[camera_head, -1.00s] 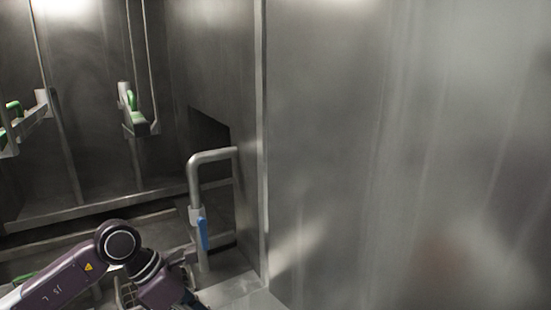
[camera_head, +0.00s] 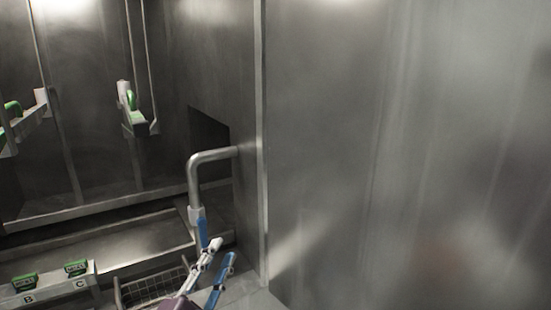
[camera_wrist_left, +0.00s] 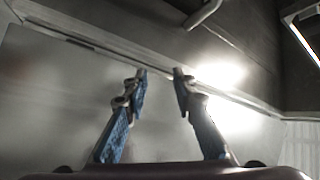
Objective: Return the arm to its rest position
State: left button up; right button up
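My left gripper (camera_head: 224,250) is at the bottom centre of the head view, in front of the steel wall's lower edge. Its two blue-padded fingers point up. In the left wrist view my left gripper (camera_wrist_left: 160,71) shows its fingers apart with nothing between them, so it is open and empty. The rest of the left arm is mostly below the head view; only a dark part of it shows at the bottom edge. My right gripper is in neither view.
Green-topped blocks marked B (camera_head: 25,283) and C (camera_head: 76,268) sit at lower left. A large steel panel (camera_head: 400,150) fills the right.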

pick_arm(q)
jog(key=s+a+f+n+g+y, duration=0.2)
jog(key=s+a+f+n+g, duration=0.1)
jog(key=f, duration=0.4)
jog(key=s+a+f+n+g+y, duration=0.2)
jog(key=s+a+f+n, duration=0.15)
jog(key=f, duration=0.35)
jog(key=s+a+f+n+g+y, duration=0.2)
jog(key=s+a+f+n+g, duration=0.15)
jog(key=f, duration=0.35)
jog(key=s+f+n+g, duration=0.2)
jog(key=s+f+g, duration=0.3)
jog(key=s, duration=0.5)
jog(key=s+f+n+g, duration=0.1)
jog(key=s+f+g, duration=0.2)
jog(key=s+f, duration=0.6)
jog(key=s+f+g, duration=0.1)
jog(key=s+f, duration=0.2)
jog(key=f, duration=2.2)
jog(key=s+a+f+g, duration=0.1)
jog(key=s+a+f, duration=0.1)
jog(key=s+f, duration=1.3)
jog(key=shift+s+f, duration=0.3)
jog(key=shift+s, duration=0.5)
